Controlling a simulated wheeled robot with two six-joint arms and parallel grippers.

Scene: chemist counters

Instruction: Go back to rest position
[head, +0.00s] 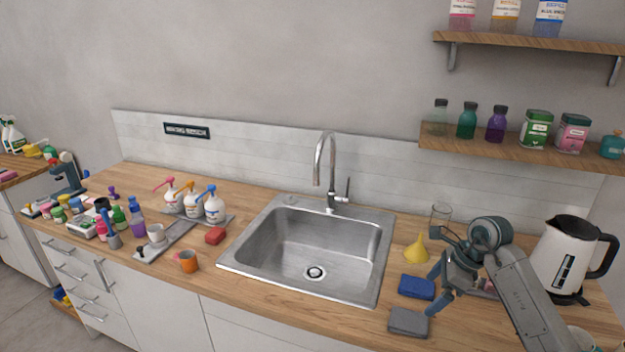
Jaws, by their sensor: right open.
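My right gripper (437,287) is at the right of the head view, over the counter right of the sink. Its jaws are open, with the fingers close to a blue sponge (416,287); I cannot tell whether they touch it. I see nothing held between the fingers. My right arm comes in from the lower right. My left gripper is not in view.
A steel sink (318,255) with a faucet (324,165) is in the wooden counter. A grey pad (408,322), yellow funnel (417,248) and white kettle (562,255) stand near my right arm.

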